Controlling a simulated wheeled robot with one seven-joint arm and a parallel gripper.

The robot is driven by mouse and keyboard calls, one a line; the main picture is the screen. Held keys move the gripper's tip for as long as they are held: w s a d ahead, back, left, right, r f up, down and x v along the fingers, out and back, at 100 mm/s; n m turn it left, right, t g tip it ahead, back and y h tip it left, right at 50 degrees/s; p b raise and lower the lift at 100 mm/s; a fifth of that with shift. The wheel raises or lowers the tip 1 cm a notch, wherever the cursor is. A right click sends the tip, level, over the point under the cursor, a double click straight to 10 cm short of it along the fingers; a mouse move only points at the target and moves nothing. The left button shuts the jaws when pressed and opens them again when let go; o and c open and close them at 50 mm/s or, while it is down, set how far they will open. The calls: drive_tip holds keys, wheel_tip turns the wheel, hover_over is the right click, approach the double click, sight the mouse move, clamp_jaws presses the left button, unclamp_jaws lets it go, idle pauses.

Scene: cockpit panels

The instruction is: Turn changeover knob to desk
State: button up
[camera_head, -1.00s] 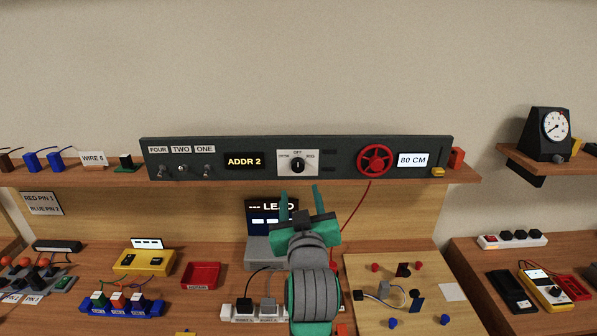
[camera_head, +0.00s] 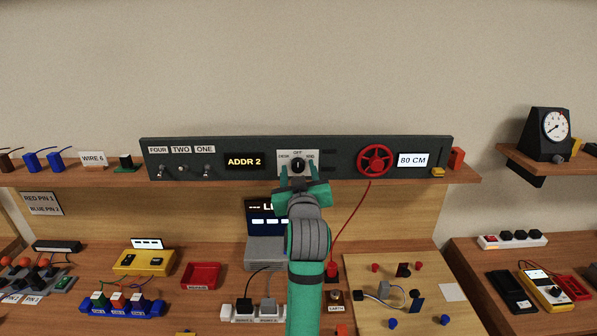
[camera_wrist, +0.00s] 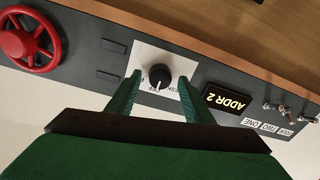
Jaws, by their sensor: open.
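The changeover knob (camera_head: 297,165) is a black round knob on a white plate (camera_head: 285,155) in the dark panel. The plate is marked OFF at the top, DESK at the left and a partly legible word at the right. In the head view the knob's pale mark looks roughly upright, towards OFF. My gripper (camera_head: 298,175) is open just in front of the plate, its green fingers to either side of the knob. In the wrist view the knob (camera_wrist: 159,77) appears between the open fingertips (camera_wrist: 160,82), with a gap on both sides. I cannot see any contact.
A red handwheel (camera_head: 377,160) is right of the plate, with an 80 CM display (camera_head: 412,160) beyond it. An ADDR 2 display (camera_head: 244,161) and toggle switches (camera_head: 182,169) are to the left. A laptop-like screen (camera_head: 265,222) stands below, partly behind my arm.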

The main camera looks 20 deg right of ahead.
drive_tip(key=c, duration=1)
drive_tip(key=shift+c, duration=0.2)
drive_tip(key=n, duration=0.5)
drive_tip(key=shift+n, duration=0.3)
drive_tip(key=n, duration=0.5)
drive_tip(key=shift+w+a+n+g, duration=0.1)
drive_tip(key=shift+n+g, duration=0.2)
drive_tip(key=shift+n, duration=0.1)
